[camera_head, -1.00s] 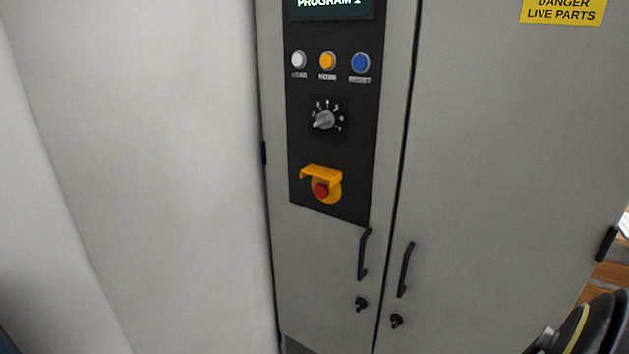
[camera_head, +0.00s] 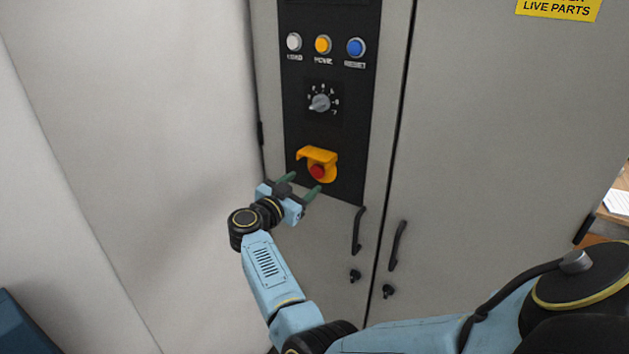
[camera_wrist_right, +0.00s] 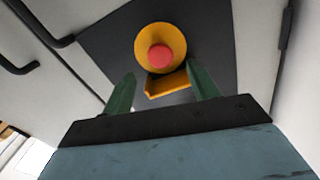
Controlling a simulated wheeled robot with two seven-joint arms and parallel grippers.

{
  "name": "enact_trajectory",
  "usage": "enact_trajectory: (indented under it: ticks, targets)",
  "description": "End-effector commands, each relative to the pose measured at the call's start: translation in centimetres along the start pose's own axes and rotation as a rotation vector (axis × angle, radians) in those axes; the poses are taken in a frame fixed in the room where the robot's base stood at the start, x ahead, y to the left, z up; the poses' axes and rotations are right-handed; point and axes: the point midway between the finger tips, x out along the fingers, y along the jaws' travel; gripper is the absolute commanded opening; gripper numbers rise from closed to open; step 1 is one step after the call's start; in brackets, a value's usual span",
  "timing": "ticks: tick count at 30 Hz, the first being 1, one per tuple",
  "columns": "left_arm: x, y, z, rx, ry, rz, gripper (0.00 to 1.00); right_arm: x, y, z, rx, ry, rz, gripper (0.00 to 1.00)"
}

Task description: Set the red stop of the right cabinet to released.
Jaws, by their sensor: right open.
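The red stop (camera_head: 317,171) is a red mushroom button on a yellow base, under a yellow hood (camera_head: 318,154), low on the cabinet's black panel (camera_head: 345,138). My right gripper (camera_head: 300,184) is open and empty, just below and left of the stop, its green fingers pointing at the panel. In the right wrist view the red stop (camera_wrist_right: 160,57) and its yellow ring lie beyond the two fingertips (camera_wrist_right: 162,82), roughly centred between them and apart from them. The yellow hood (camera_wrist_right: 167,84) shows there between the fingers. My left gripper is not in view.
Above the stop are a rotary knob (camera_head: 319,103) and white (camera_head: 293,42), orange (camera_head: 322,44) and blue (camera_head: 355,47) buttons. Black door handles (camera_head: 357,231) (camera_head: 397,246) stick out below and right of the panel. A pale wall (camera_head: 130,120) stands at left.

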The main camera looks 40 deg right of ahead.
Motion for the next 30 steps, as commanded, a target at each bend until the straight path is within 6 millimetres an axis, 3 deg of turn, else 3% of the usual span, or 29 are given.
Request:
enact_trajectory:
  ticks: [3,9,15,24,30]
  targets:
    - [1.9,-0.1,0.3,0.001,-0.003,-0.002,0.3,2.6,0.1,0.4,0.001,0.004,0.001,0.59]
    - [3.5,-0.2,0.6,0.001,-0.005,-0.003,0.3,5.3,0.1,0.3,0.0,0.001,-0.001,0.59]
    - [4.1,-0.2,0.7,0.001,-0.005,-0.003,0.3,6.4,0.0,0.1,-0.001,0.0,-0.002,0.59]
    - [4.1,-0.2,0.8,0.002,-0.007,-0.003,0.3,6.5,0.0,0.0,-0.001,0.0,-0.002,0.59]
    - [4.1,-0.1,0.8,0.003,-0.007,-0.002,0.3,6.5,0.0,0.0,-0.001,0.0,-0.002,0.33]
